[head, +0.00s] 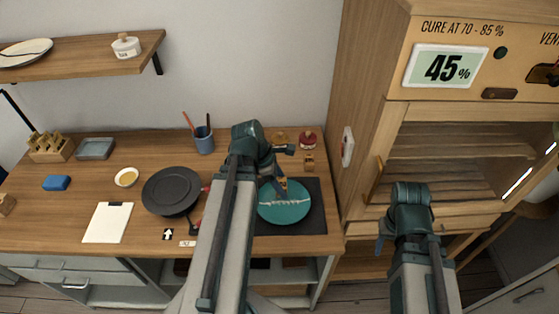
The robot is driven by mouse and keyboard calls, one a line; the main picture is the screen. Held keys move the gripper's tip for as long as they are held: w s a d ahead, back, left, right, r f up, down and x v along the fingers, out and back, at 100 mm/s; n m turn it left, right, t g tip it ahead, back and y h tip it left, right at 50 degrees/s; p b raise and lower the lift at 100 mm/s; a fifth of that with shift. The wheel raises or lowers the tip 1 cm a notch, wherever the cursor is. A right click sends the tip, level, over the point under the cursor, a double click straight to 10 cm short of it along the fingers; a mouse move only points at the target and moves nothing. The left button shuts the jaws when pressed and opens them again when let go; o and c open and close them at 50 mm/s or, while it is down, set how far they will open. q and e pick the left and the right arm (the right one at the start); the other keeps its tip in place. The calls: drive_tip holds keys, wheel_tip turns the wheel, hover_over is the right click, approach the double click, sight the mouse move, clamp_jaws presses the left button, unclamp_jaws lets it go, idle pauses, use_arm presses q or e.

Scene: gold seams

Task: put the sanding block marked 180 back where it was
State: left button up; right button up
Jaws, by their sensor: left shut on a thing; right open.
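My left gripper (282,185) is over the teal plate (290,212) and is shut on a small tan-yellow block (284,183). The fingers hide part of the block, and I cannot read a mark on it. The plate has a pale jagged seam across it and lies on a dark mat (318,222). Another small tan block (309,163) stands at the back of the mat; its mark is also too small to read. My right gripper (383,243) is open and empty in front of the wooden cabinet, with its fingers partly hidden by its own wrist.
A dark round turntable (172,191), a white clipboard (107,222), a small bowl (126,177), a blue block (57,183), a grey tray (95,149) and a wooden rack (50,147) occupy the left bench. A blue cup (204,142) and red-topped jar (308,140) stand behind. The cabinet (360,110) is right.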

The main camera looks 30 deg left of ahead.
use_arm(q)
drive_tip(key=b, duration=0.1)
hover_over(284, 166)
drive_tip(key=s, duration=0.2)
drive_tip(key=shift+w+a+f, duration=0.2)
drive_tip(key=shift+a+f, duration=0.25)
drive_tip(key=shift+f, duration=0.2)
drive_tip(key=f+b, duration=0.4)
drive_tip(key=shift+w+a, duration=0.25)
drive_tip(key=shift+w, duration=0.15)
drive_tip(key=shift+r, duration=0.2)
drive_tip(key=shift+f, duration=0.15)
drive_tip(key=o, duration=1.2)
